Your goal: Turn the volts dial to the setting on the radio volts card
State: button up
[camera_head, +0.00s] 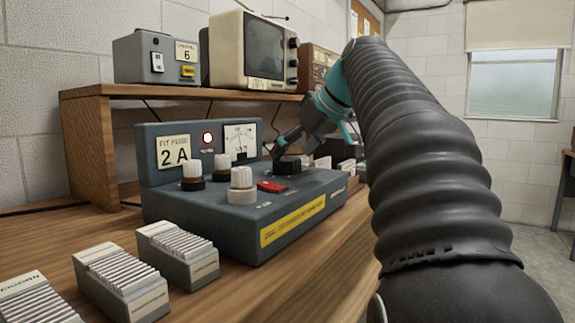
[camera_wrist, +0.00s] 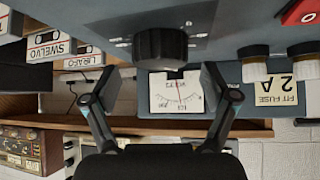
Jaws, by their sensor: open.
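A blue-grey test unit (camera_head: 215,235) stands on the wooden bench. A large black knob (camera_head: 287,166) sits at the right of its sloping top; its label is too small to read, so I cannot confirm it is the volts dial. My gripper (camera_head: 277,150) is just above and behind this knob. In the wrist view my gripper (camera_wrist: 160,80) is open and empty, and the black knob (camera_wrist: 160,48) stands near and beyond the gap between the fingertips. A card reading FIT FUSE 2 A (camera_head: 174,151) is on the unit's upright panel. I cannot pick out a radio volts card.
White-capped knobs (camera_head: 241,180) and a red switch (camera_head: 272,186) stand close by on the unit. A shelf (camera_head: 200,90) above holds a grey box, a screen set and a brown set. Card boxes (camera_head: 180,252) line the front.

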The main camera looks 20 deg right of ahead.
aim_at(287, 158)
jog(key=shift+x, duration=1.5)
jog(key=c, duration=1.2)
jog(key=shift+o, duration=0.2)
jog(key=shift+m+h, duration=0.5)
jog(key=shift+m, duration=0.2)
jog(key=o, duration=1.2)
jog(key=shift+c, duration=0.2)
jog(key=v, duration=1.2)
jog(key=shift+s, duration=0.15)
